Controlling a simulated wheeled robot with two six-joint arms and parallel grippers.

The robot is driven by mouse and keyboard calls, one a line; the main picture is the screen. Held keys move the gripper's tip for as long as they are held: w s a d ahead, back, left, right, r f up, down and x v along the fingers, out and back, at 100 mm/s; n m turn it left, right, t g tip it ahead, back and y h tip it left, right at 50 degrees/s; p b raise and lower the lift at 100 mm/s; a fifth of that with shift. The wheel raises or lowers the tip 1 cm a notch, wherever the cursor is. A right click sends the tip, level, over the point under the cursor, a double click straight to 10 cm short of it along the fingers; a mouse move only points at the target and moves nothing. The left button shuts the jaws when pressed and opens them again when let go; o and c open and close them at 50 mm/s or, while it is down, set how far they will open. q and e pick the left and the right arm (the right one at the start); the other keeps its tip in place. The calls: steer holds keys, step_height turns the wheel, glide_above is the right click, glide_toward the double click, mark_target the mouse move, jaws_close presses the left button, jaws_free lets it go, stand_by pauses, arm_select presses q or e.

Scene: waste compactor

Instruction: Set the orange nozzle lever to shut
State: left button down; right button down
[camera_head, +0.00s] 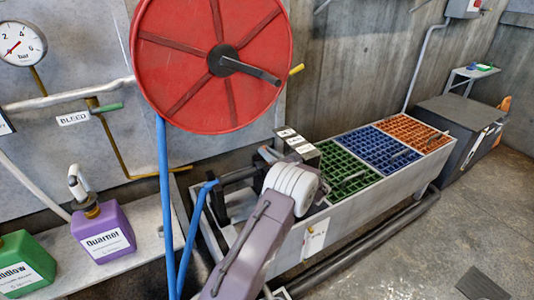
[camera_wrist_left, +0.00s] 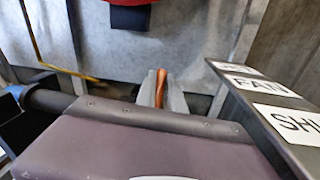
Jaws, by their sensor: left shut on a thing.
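The orange nozzle lever (camera_wrist_left: 161,88) shows in the left wrist view as a narrow upright strip. My left gripper (camera_wrist_left: 161,97) is shut on it, with one grey finger on each side. Beside it on the right is a dark block (camera_wrist_left: 238,89) with white labels; one reads FAN, the nearest begins SHU, and the farthest is hard to read. The same labelled block (camera_head: 311,159) stands at mid-picture in the head view. There, my left arm hides the lever and my fingertips cannot be made out. My right gripper is not in view.
A large red hose reel (camera_head: 185,55) hangs above and left, with a blue hose (camera_head: 163,190) running down. A trough with green (camera_head: 335,165), blue and orange grates extends right. A purple container (camera_head: 108,225) and a green one (camera_head: 25,262) stand left. Floor is open at right.

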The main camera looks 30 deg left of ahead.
arm_select(q)
steer(key=shift+f+b, duration=0.25)
steer(key=shift+b, duration=0.05)
steer(key=shift+s+d+y+b, duration=0.1)
steer(key=shift+d+y+b, duration=0.1)
steer(key=shift+y+b, duration=0.25)
steer(key=shift+d+r, duration=0.1)
steer(key=shift+r, duration=0.2)
steer(key=c, duration=1.4)
jaws_free()
steer(key=shift+c, duration=0.2)
